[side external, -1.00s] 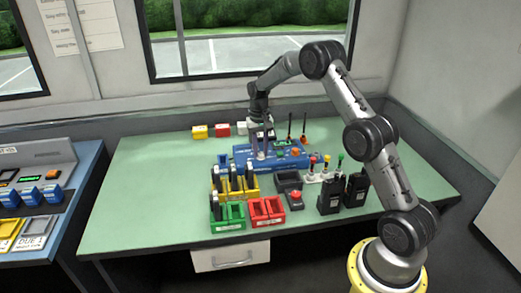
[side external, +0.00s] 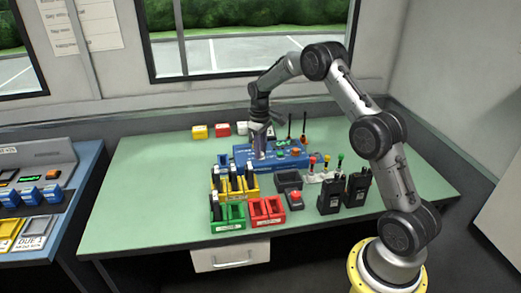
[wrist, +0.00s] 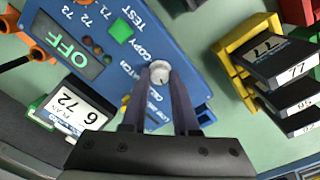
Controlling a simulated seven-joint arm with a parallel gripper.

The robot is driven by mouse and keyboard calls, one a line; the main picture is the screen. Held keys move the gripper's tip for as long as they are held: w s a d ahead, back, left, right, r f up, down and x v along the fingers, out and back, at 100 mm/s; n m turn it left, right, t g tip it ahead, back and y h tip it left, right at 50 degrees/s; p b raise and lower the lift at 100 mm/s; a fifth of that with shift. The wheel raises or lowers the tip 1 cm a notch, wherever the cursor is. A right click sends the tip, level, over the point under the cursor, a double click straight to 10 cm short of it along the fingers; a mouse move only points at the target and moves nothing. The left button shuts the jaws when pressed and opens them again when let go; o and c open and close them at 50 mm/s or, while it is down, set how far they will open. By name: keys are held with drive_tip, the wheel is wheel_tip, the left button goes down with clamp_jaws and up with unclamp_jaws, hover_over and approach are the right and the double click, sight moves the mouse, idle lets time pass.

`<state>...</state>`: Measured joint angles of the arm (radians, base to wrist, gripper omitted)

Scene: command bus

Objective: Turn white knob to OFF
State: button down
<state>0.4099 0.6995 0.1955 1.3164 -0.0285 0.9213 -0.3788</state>
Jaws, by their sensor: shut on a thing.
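The white knob (wrist: 160,75) is on the face of the blue box (wrist: 186,42) in the wrist view. My gripper (wrist: 160,70) has a finger on each side of the knob and is shut on it. In the side view my gripper (side external: 260,153) points down at the left part of the blue box (side external: 240,153), and the knob is hidden there. Labels around the knob include TEST and COPY; others are partly covered by the fingers. A display (wrist: 68,45) on the box reads OFF in green. The knob's exact pointing direction is hard to tell.
Yellow (side external: 250,189), green (side external: 236,222) and red (side external: 268,218) holders stand in front of the box. Two black radios (side external: 331,196) stand at front right. Small yellow, red and white blocks lie behind. The table's left side is clear.

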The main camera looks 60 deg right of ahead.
drive_tip(key=n, duration=0.3)
drive_tip(key=shift+n, duration=0.3)
idle(0.3)
drive_tip(key=c, duration=0.7)
unclamp_jaws()
drive_tip(key=r, duration=1.4)
drive_tip(key=shift+a, duration=0.2)
